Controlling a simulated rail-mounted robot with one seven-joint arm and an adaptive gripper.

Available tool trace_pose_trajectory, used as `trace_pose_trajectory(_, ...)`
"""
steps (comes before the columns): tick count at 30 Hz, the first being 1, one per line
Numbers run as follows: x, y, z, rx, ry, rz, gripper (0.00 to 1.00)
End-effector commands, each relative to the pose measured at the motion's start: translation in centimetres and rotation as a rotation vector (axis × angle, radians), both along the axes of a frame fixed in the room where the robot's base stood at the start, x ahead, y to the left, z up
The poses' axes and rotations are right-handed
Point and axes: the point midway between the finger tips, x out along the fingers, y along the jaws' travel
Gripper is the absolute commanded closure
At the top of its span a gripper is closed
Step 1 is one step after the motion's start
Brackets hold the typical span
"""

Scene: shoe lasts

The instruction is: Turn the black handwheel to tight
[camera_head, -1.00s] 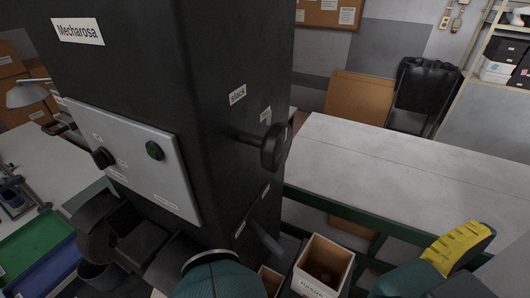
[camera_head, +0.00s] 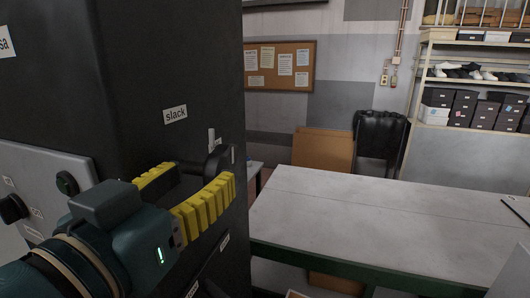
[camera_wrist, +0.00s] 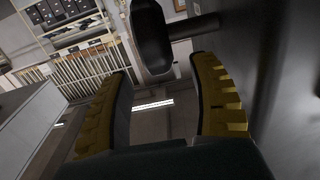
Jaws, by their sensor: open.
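The black handwheel (camera_head: 219,158) sticks out on a short shaft from the side of the dark machine cabinet (camera_head: 150,60). A label reading "slack" (camera_head: 175,114) sits above it. My gripper (camera_head: 190,180) has yellow padded fingers spread apart, pointing at the handwheel, and they partly cover its shaft. In the wrist view the handwheel (camera_wrist: 152,38) shows edge-on ahead of the gap between the fingers, with its shaft running right to the cabinet. The gripper is empty. I cannot tell whether any finger touches the wheel.
A grey control panel (camera_head: 40,185) with black and green knobs is on the cabinet's front. A long grey table (camera_head: 380,215) stands to the right. Brown boards (camera_head: 322,150) and a black chair (camera_head: 378,135) stand behind it. Shelves with shoes and boxes (camera_head: 475,95) are at the back right.

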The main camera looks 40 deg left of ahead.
Motion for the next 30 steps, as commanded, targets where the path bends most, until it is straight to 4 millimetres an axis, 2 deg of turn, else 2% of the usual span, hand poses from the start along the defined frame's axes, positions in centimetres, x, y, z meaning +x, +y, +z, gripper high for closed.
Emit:
trace_pose_trajectory(3, 2.7, 0.9, 0.2, -0.003, 0.002, -0.003, 0.39)
trace_pose_trajectory(9, 5.7, 2.0, 0.1, -0.001, 0.001, -0.001, 0.39)
trace_pose_trajectory(20, 6.3, 2.3, 0.0, 0.0, 0.0, 0.001, 0.38)
trace_pose_trajectory(27, 6.3, 2.3, 0.0, 0.0, 0.0, 0.001, 0.84)
trace_pose_trajectory(30, 6.3, 2.3, 0.0, 0.0, 0.0, 0.001, 1.0)
